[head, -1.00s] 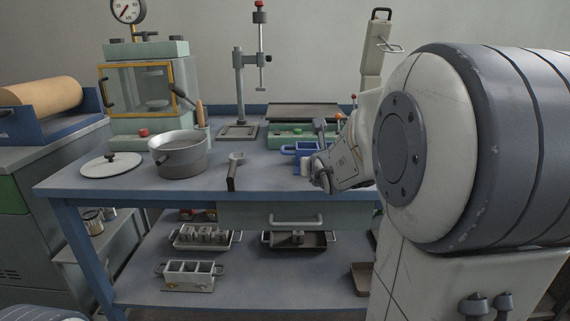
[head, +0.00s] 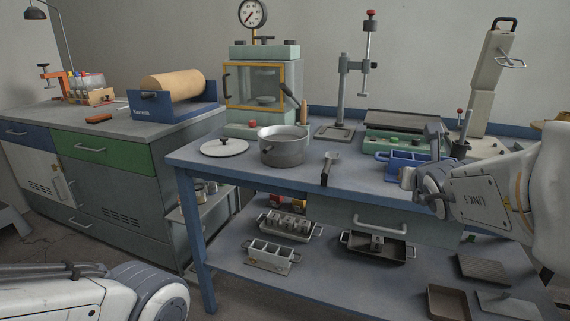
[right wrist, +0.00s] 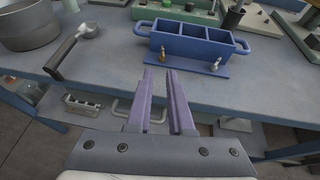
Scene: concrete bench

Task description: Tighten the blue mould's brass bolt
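The blue mould (head: 398,166) sits on the bench near its front edge, to the right of the middle. In the right wrist view the mould (right wrist: 190,47) shows open compartments and an end handle. I cannot tell how tight either is. My right gripper (right wrist: 163,73) is open and empty, its fingers pointing at the mould's front from short of it. In the head view it is largely hidden by its wrist. My left gripper is out of view.
A green-based device (head: 385,143) stands behind the mould. A drill-stand-like post (head: 342,95) rises at the back. The lower shelf (head: 330,285) holds trays.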

